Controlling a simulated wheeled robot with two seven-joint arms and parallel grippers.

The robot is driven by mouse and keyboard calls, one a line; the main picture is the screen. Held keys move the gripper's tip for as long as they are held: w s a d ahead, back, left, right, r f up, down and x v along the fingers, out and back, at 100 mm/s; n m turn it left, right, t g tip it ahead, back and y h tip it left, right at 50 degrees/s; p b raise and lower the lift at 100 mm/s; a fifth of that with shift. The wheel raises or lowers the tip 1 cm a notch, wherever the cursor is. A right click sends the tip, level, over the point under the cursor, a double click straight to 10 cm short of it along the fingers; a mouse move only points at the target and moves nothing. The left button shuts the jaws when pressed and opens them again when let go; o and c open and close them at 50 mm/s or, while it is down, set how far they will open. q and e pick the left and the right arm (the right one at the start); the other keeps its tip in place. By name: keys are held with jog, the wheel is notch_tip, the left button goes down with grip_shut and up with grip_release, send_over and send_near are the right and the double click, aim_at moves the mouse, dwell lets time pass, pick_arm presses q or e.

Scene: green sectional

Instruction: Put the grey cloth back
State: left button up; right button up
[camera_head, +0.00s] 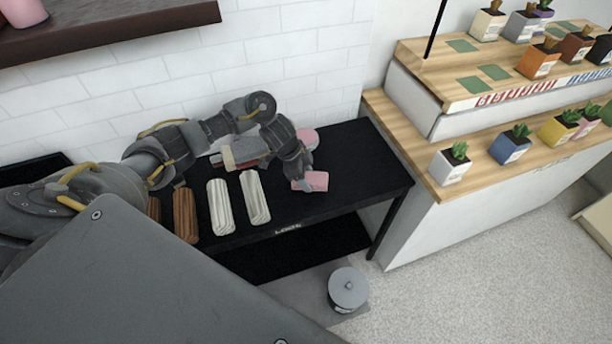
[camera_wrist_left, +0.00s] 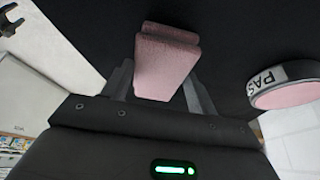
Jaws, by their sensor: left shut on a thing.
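My left gripper (camera_head: 303,184) is over the right part of the black table. It is shut on a pink folded block (camera_head: 317,181), perhaps a cloth. In the left wrist view the pink block (camera_wrist_left: 165,65) sits between the two fingers (camera_wrist_left: 160,88). A grey folded item (camera_head: 250,149), which may be the grey cloth, lies on the table left of the gripper, beside my forearm. It has a pale piece at its left end, and my arm hides part of its surroundings. My right gripper is not in view.
A round pink-topped tin (camera_head: 308,137) stands behind the gripper; a grey lidded pot (camera_head: 348,288) is on the floor. Wooden shelves with potted plants (camera_head: 450,165) stand right.

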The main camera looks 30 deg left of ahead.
pick_arm(q)
jog(key=o, duration=0.9)
jog(key=p+v, duration=0.1)
jog(key=v, duration=1.1)
jog(key=shift+p, duration=0.35)
